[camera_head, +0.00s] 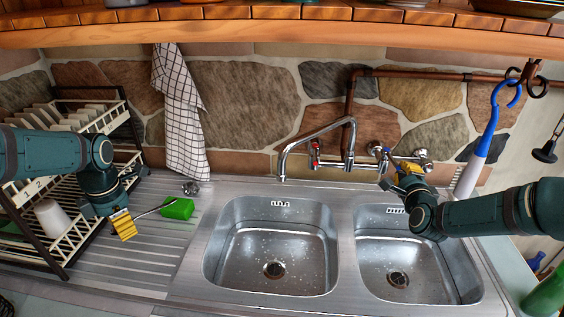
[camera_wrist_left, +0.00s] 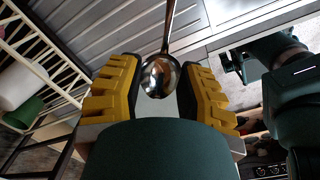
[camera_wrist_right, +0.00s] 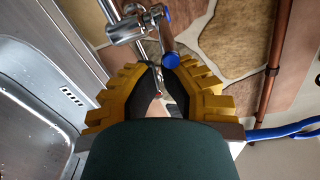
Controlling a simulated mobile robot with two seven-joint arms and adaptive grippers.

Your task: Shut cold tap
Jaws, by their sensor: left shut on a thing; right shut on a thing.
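The cold tap (camera_head: 378,150) is on the right end of the chrome wall mixer. In the right wrist view, its lever with a blue end (camera_wrist_right: 172,61) lies at my right fingertips. My right gripper (camera_head: 396,166) is shut on the lever; its fingers partly hide the contact. A small red-marked part (camera_wrist_right: 158,94) shows beyond the fingers. My left gripper (camera_head: 124,223) is over the draining board, shut on a shiny metal utensil (camera_wrist_left: 160,78) with a rounded end and a thin handle.
Two empty steel basins (camera_head: 270,245) lie below the spout. A green sponge-like item (camera_head: 177,208) is on the draining board. A dish rack (camera_head: 75,235) stands at the left. A checked towel (camera_head: 180,110) hangs on the wall, and a blue-handled brush (camera_head: 488,135) hangs close to my right arm.

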